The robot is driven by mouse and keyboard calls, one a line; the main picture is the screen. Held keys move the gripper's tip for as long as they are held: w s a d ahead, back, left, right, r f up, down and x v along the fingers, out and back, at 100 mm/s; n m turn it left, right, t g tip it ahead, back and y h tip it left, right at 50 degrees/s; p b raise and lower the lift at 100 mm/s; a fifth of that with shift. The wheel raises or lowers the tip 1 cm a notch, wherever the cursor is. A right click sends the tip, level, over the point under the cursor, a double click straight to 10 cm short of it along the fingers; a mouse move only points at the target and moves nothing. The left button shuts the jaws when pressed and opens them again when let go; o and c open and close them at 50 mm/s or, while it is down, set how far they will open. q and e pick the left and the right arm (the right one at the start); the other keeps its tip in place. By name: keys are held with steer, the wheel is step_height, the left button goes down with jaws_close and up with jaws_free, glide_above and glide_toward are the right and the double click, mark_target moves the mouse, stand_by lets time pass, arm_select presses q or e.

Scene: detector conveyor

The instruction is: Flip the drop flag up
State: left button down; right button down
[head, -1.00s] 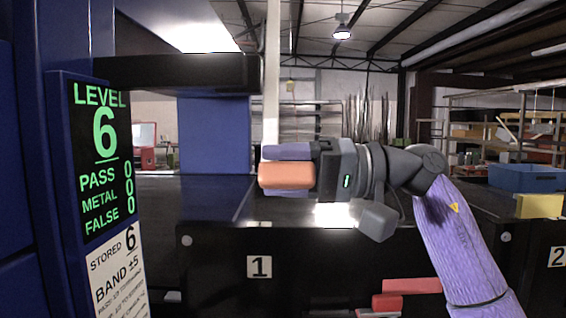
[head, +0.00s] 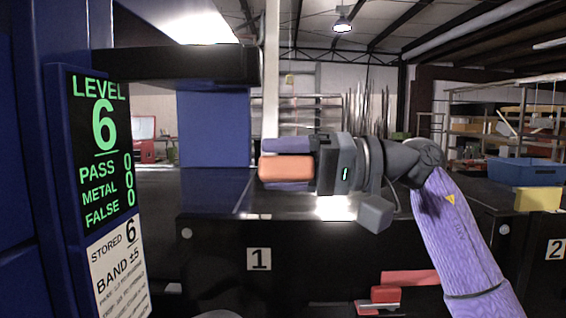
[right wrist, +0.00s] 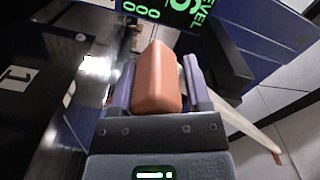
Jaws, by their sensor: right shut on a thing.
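My right gripper (head: 287,162) reaches in from the right and is shut on an orange block-like piece (head: 285,169). In the right wrist view the orange piece (right wrist: 158,80) sits between the two purple fingers. A pale upright post (head: 272,75) rises directly behind the fingers in the head view. In the right wrist view a pale rod (right wrist: 245,128) with a reddish tip runs off to the lower right. Whether the orange piece joins this rod is hidden by the gripper. I cannot tell for certain which part is the drop flag. My left gripper is out of view.
A green-lettered display (head: 103,150) on a blue cabinet stands close on the left. A dark beam (head: 180,67) crosses above. The black conveyor front bears a "1" sign (head: 259,259). Red parts (head: 410,278) lie low at front. A blue bin (head: 525,172) stands at right.

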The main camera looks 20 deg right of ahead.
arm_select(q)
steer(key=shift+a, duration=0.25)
arm_select(e)
steer(key=shift+w+d, duration=0.15)
steer(key=shift+w, duration=0.05)
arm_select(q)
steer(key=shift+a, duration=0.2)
